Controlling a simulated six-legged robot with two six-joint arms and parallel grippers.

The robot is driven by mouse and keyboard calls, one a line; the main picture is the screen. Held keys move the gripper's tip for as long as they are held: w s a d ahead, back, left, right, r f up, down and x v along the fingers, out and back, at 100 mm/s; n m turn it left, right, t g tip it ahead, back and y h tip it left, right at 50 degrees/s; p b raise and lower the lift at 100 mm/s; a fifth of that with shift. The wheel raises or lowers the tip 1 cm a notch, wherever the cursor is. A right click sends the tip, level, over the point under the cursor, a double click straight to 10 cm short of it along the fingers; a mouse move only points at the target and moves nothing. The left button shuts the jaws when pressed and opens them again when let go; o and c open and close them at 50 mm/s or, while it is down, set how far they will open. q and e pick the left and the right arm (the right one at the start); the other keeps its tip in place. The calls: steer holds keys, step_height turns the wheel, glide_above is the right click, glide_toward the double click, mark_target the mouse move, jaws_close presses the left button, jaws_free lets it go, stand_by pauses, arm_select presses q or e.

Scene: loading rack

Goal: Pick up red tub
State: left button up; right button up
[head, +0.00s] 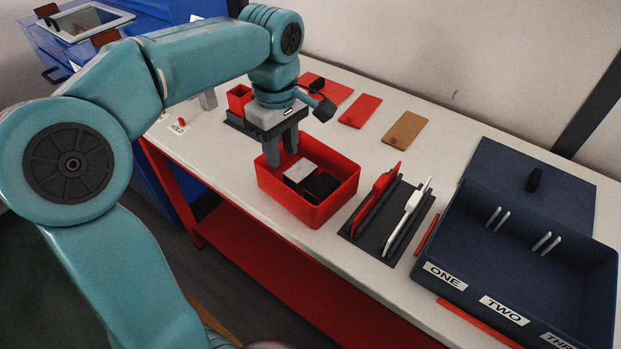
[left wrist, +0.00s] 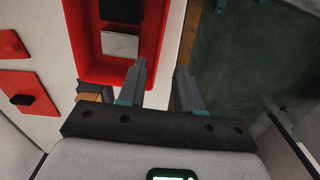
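The red tub (head: 340,197) is an open rectangular box on the white table, holding a white block (head: 298,170) and dark blocks (head: 321,186). My left gripper (head: 281,160) points down at the tub's back-left side in the head view, its fingers apart with nothing held. In the left wrist view, the red tub (left wrist: 91,58) lies beyond the fingertips (left wrist: 160,66), and its near-right wall shows partly between them. I cannot tell whether a finger touches the wall. My right gripper is not in view.
A dark rack (head: 372,232) with a red and a white tool stands right of the tub. A navy bin (head: 470,262) labelled ONE and TWO is farther right. A small red box (head: 239,92), red plates (head: 360,111) and a brown plate (head: 405,128) lie behind.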

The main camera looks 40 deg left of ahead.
arm_select(q)
glide_toward(285, 206)
steer(key=shift+w+d+f+b, duration=0.15)
steer(key=shift+w+f+b, duration=0.05)
steer(key=shift+b, duration=0.25)
steer(key=shift+s+f, duration=0.25)
steer(key=shift+f, duration=0.35)
steer(key=f, duration=0.5)
steer(key=shift+w+a, duration=0.1)
steer(key=shift+a, duration=0.25)
jaws_close()
